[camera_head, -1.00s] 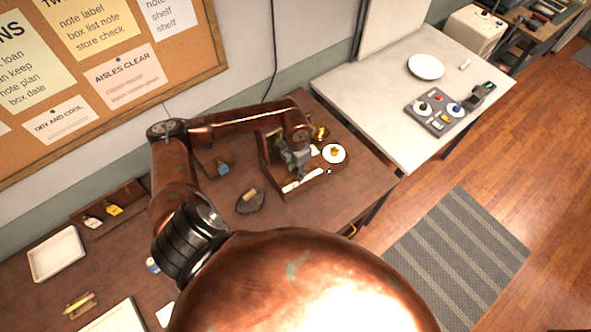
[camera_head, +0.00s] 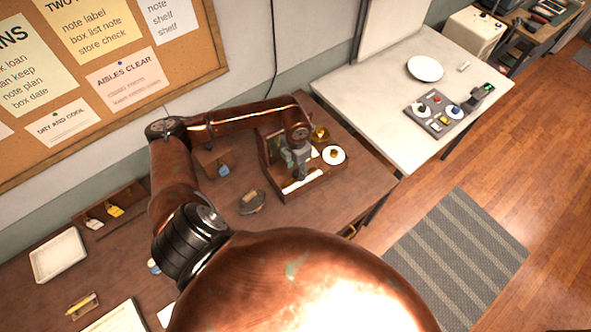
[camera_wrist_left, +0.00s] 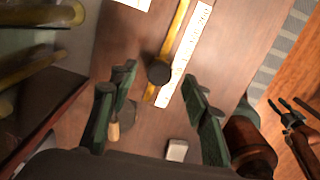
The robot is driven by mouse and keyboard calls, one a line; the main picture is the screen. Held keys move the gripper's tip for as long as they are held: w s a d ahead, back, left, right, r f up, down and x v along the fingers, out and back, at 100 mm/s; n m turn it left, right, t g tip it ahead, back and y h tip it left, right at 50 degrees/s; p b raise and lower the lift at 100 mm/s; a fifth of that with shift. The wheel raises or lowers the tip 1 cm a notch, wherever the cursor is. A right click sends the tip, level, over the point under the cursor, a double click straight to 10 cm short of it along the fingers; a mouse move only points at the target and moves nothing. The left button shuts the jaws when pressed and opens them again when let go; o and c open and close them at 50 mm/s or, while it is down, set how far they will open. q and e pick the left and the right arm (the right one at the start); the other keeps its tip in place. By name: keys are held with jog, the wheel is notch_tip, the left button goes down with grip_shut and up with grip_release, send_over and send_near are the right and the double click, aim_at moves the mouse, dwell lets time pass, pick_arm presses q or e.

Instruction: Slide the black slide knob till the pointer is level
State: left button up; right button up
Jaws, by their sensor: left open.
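The black slide knob (camera_wrist_left: 159,72) sits on a narrow brass bar in the left wrist view. A white marked strip (camera_wrist_left: 186,50) runs beside the bar. My left gripper (camera_wrist_left: 160,78) is open, its green fingers on either side of the knob with gaps visible. In the head view my left gripper (camera_head: 300,172) hangs over the wooden apparatus (camera_head: 325,186) and hides the knob. I cannot make out the pointer or its tilt. A dark pronged end (camera_wrist_left: 295,118) at the right of the wrist view looks like my right gripper; its opening is unclear.
A white dish (camera_head: 334,155) and a brass piece (camera_head: 320,133) stand close by the left gripper. A dark dish (camera_head: 251,201) lies left of the apparatus. A white table (camera_head: 350,110) with a control box (camera_head: 440,113) stands beyond.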

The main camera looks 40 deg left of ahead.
pick_arm(q)
jog(key=shift+r+p, duration=0.9)
jog(key=shift+r, duration=1.5)
